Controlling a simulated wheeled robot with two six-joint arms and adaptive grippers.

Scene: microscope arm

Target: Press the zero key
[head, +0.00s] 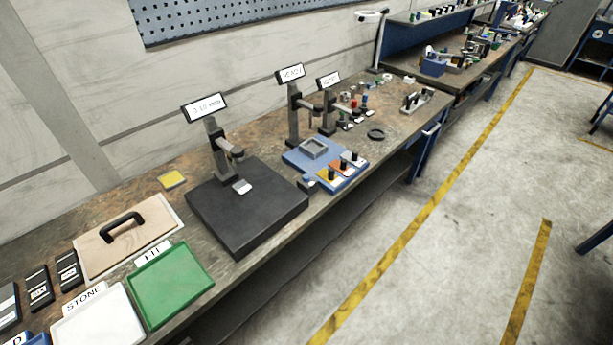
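A stand with a white display (204,107) rises from a large black base plate (247,225) on the workbench. The display shows a small reading that looks like digits with a unit, too small to read surely. An arm (230,149) on its post reaches over a small light grey piece (242,187) lying on the plate. Behind it stand two more posts with displays, one (290,73) seeming to read READY and another (328,81) unreadable. I cannot make out which part is the zero key. Neither of my grippers is in view.
A blue board (296,156) with several black-knobbed pieces lies right of the plate. A green tray (170,284), a white tray (99,318) and a wooden board (99,253) with a black handle lie at the front left. A yellow pad (172,180) is behind. The floor (440,230) is open.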

